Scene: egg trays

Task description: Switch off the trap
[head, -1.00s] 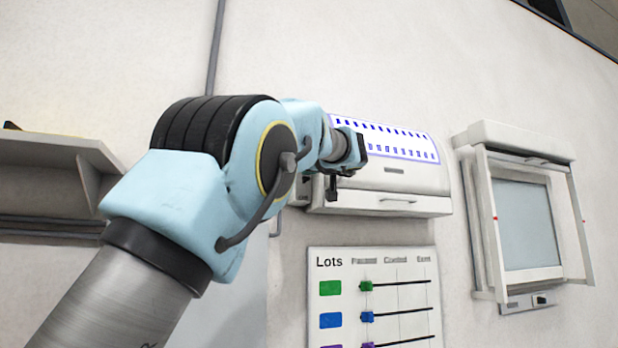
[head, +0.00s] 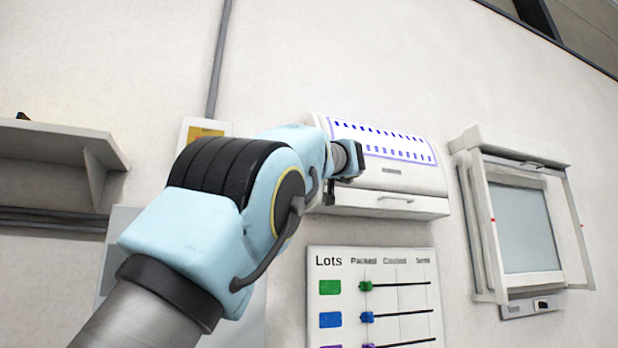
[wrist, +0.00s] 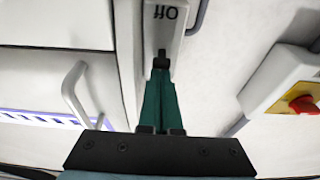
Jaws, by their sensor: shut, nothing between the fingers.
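The trap (head: 385,200) is a white wall box with a rounded, blue-lit grille on its upper front. In the wrist view its white front (wrist: 40,85) with a handle is at the left. A narrow pale switch plate (wrist: 165,30) beside it reads "Off" upside down. My gripper (wrist: 160,64) is shut and empty, its teal fingers together and pointing at this plate just below the word. A small dark piece at the fingertips may be the switch knob; I cannot tell whether they touch. In the head view my arm hides the trap's left side.
A lots board (head: 375,300) hangs below the trap. A framed window (head: 522,225) is to the right, and a shelf (head: 50,140) is at the left.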

